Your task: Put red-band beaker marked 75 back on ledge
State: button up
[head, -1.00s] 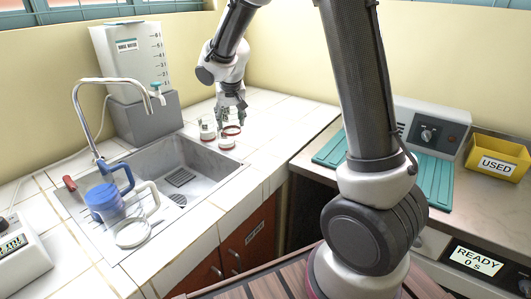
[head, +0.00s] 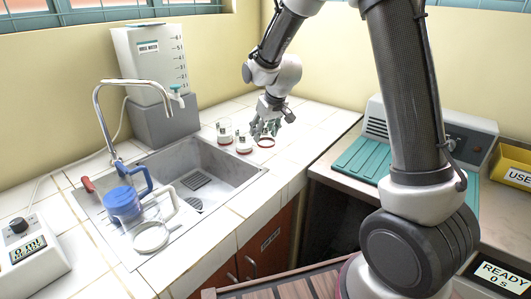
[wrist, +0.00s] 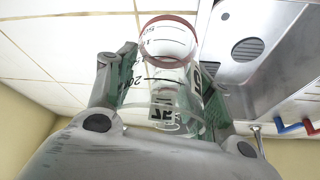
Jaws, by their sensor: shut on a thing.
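My gripper (head: 265,129) is shut on a clear beaker with a red band (head: 266,142), over the tiled counter right of the sink. In the wrist view the beaker (wrist: 168,40) lies between the fingers (wrist: 160,92), its red band at the far end. Dark graduation marks show on its wall, and a label shows near the fingers; I cannot read its number surely. Whether the beaker touches the tiles is unclear. Two other red-based beakers with labels, one farther back (head: 224,131) and one nearer (head: 243,144), stand left of the gripper.
The sink (head: 205,185) with its faucet (head: 105,110) is to the left. A rinse water tank (head: 150,62) stands behind. The tiled counter (head: 318,127) right of my gripper is clear.

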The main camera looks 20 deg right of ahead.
jog(key=shift+f, duration=3.2)
jog(key=shift+f, duration=0.15)
jog(key=o, duration=1.3)
